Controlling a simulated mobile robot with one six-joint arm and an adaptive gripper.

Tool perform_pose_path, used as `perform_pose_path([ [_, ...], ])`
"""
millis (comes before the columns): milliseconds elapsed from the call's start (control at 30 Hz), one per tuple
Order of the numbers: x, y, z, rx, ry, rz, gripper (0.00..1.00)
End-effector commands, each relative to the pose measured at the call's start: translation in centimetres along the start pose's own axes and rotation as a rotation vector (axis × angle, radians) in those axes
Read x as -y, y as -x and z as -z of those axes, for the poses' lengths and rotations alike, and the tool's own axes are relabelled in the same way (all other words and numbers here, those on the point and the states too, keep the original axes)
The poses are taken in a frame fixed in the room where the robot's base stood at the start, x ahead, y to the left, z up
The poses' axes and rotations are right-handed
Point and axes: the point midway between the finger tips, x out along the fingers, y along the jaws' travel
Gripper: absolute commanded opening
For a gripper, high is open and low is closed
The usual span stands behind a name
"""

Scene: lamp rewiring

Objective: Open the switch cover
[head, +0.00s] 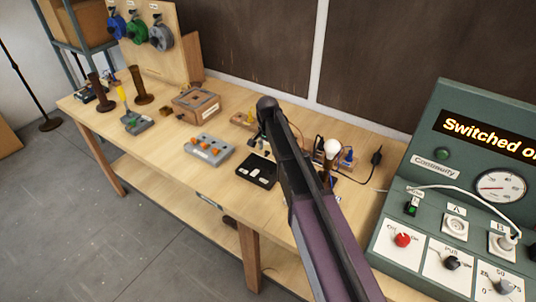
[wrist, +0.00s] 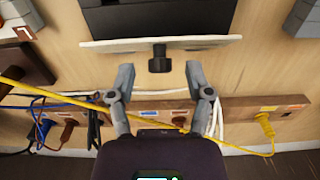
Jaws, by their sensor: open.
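In the wrist view my gripper (wrist: 160,74) is open, its two fingers apart on either side of a small black tab (wrist: 160,58). The tab sticks out from the edge of a cream plate (wrist: 110,44), with a dark box-like part (wrist: 160,18) beyond it. This looks like the switch cover, but I cannot be sure. The fingers do not visibly touch the tab. In the head view my arm hides the gripper and most of this spot.
A wooden strip with plugged cables (wrist: 155,112) and a yellow cable (wrist: 50,92) run near my fingers. The head view shows a black tray (head: 257,172), a grey box with orange parts (head: 209,149), a bulb (head: 332,148) and a green test console (head: 450,170) on the right.

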Motion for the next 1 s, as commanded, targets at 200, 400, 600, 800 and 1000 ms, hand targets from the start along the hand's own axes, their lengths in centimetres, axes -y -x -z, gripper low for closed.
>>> perform_pose_path([
  [200, -0.02, -0.78, 0.02, 0.000, 0.000, 0.000, 0.66],
  [400, -0.04, -0.78, 0.04, 0.000, -0.001, 0.000, 0.66],
  [600, -0.05, -0.77, 0.05, 0.000, -0.001, 0.000, 0.54],
  [800, -0.07, -0.78, 0.06, 0.000, -0.001, 0.000, 0.00],
  [1000, -0.09, -0.79, 0.11, 0.002, -0.002, -0.001, 0.00],
])
